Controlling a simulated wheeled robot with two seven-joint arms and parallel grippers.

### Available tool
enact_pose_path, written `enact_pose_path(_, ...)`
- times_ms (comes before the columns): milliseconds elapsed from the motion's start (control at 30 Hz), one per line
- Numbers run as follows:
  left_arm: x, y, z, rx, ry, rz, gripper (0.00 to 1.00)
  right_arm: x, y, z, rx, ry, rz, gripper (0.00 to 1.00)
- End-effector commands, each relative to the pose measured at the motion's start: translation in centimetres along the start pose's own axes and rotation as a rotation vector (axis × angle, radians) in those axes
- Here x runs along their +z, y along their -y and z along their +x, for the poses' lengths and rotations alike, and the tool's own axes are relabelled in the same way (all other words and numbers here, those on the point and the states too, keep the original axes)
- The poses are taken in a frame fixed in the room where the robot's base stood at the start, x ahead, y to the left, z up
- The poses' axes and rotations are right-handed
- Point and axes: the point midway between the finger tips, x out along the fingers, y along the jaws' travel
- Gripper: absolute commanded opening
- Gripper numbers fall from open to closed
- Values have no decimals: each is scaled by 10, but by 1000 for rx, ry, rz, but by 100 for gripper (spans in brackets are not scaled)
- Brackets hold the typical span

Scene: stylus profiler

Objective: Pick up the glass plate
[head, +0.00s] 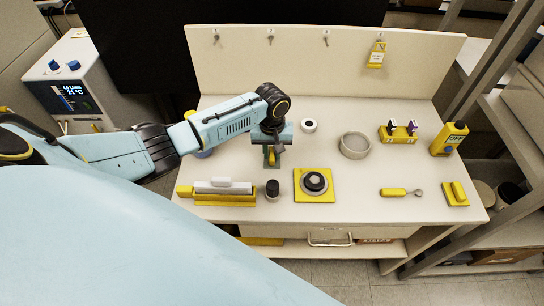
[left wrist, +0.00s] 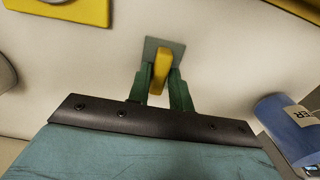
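The glass plate (left wrist: 176,54) looks like a small grey-green square with a yellow grip piece on it, in the left wrist view. My left gripper (left wrist: 160,82) has its two green fingers closed in on both sides of the yellow piece, apparently touching it. In the head view my left gripper (head: 272,152) points down over the left-middle of the bench, with the yellow piece between its fingers. The plate is mostly hidden there, and I cannot tell whether it touches the bench. My right gripper is not in view.
On the bench (head: 360,205), a yellow rack (head: 223,199), a black-capped jar (head: 272,189) and a yellow-based round stage (head: 314,184) stand near the gripper. A blue container (left wrist: 298,125) shows in the wrist view.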

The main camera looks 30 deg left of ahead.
Motion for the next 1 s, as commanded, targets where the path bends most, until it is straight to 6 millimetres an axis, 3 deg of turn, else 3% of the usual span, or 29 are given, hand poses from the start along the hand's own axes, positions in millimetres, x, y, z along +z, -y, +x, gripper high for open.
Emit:
enact_pose_path(167,0,0,0,0,0,0,0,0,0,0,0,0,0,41)
enact_pose_path(467,0,0,-4,1,-1,0,0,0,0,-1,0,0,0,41)
enact_pose_path(1000,-1,-1,-93,2,-1,-1,0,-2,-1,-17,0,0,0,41)
